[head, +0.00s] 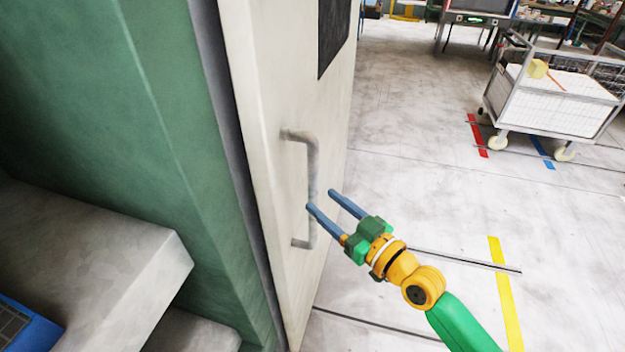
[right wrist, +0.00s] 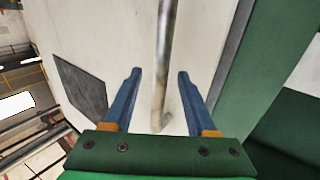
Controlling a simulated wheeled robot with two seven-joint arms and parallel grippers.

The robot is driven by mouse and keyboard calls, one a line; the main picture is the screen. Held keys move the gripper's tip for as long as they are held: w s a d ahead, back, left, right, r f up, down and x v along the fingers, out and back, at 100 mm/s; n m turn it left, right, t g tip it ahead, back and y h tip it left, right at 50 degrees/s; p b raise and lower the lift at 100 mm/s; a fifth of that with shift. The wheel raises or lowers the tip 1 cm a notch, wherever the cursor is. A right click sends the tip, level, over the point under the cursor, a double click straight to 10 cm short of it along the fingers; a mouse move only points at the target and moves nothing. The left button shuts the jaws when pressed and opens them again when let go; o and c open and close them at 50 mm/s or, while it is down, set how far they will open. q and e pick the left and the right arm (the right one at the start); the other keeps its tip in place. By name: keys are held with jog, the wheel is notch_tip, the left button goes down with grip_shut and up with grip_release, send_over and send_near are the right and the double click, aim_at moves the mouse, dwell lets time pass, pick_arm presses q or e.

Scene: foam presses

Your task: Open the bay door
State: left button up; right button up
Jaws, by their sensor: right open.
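The bay door (head: 268,100) is a tall cream panel beside a green frame (head: 190,150). I cannot tell whether it stands ajar. Its grey bar handle (head: 312,165) runs upright along the door face. My right gripper (head: 320,199) is open at the lower part of the handle, with its blue fingers pointing at the door. In the right wrist view, the handle (right wrist: 165,50) passes between the two spread fingers (right wrist: 159,72), and neither finger appears to touch it. How deep the bar sits between them is unclear. My left gripper is out of view.
A dark panel (head: 334,35) is on the upper door. Grey blocks (head: 110,265) and a blue item (head: 25,325) lie at lower left. A white cart (head: 560,100) with a yellow object stands at upper right. The floor (head: 420,190) right of the door is largely clear.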

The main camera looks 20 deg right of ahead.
aim_at(316, 197)
jog(key=x, duration=0.4)
jog(key=shift+w+a+p, duration=0.15)
jog(key=shift+a+p, duration=0.05)
jog(key=shift+p, duration=0.15)
jog(key=shift+w+f, duration=0.1)
jog(key=shift+w, duration=0.05)
jog(key=shift+c, duration=0.4)
jog(key=shift+s, duration=0.25)
jog(key=c, duration=0.4)
grip_shut()
